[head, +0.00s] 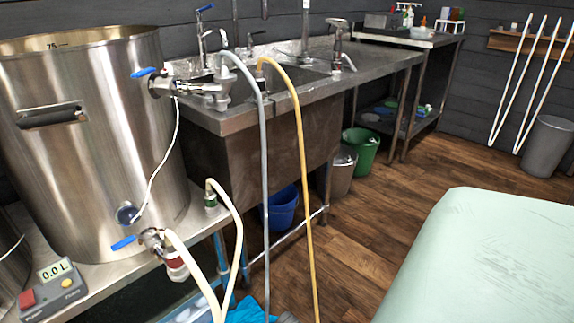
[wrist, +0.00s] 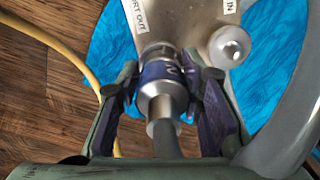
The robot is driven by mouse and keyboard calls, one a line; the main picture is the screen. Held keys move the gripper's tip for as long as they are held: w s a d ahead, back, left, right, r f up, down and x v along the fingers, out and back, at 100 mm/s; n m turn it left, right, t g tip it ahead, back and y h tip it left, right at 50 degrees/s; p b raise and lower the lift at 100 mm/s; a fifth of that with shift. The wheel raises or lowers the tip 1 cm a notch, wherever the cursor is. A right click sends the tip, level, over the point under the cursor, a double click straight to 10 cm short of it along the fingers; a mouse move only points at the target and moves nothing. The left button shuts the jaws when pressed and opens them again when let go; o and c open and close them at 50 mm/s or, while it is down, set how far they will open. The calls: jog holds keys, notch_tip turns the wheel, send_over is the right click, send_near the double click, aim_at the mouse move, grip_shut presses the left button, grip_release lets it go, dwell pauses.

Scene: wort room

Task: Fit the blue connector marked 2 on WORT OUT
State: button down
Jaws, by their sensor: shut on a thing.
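My gripper (wrist: 168,82) is shut on the blue connector (wrist: 160,72), one finger on each side of it. The connector is a metal coupling with a blue band marked 2, and a grey hose (wrist: 167,143) runs from its near end. Its far end is at the metal body (wrist: 203,18), right by the label WORT OUT (wrist: 134,14). The port is hidden behind the connector, so I cannot tell whether they are joined or only lined up. My gripper does not show in the head view.
A round metal port (wrist: 230,46) sits to the right, near a label ending in IN. A thick grey hose (wrist: 295,110) curves close on the right. A yellow hose (wrist: 65,45) passes left. Blue cloth (wrist: 262,80) lies below. The head view shows the steel kettle (head: 95,150) and sink bench (head: 270,130).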

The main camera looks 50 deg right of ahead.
jog(key=shift+f, duration=0.15)
jog(key=c, duration=1)
grip_release()
jog(key=shift+c, duration=0.2)
jog(key=r, duration=1.2)
jog(key=shift+s, duration=0.2)
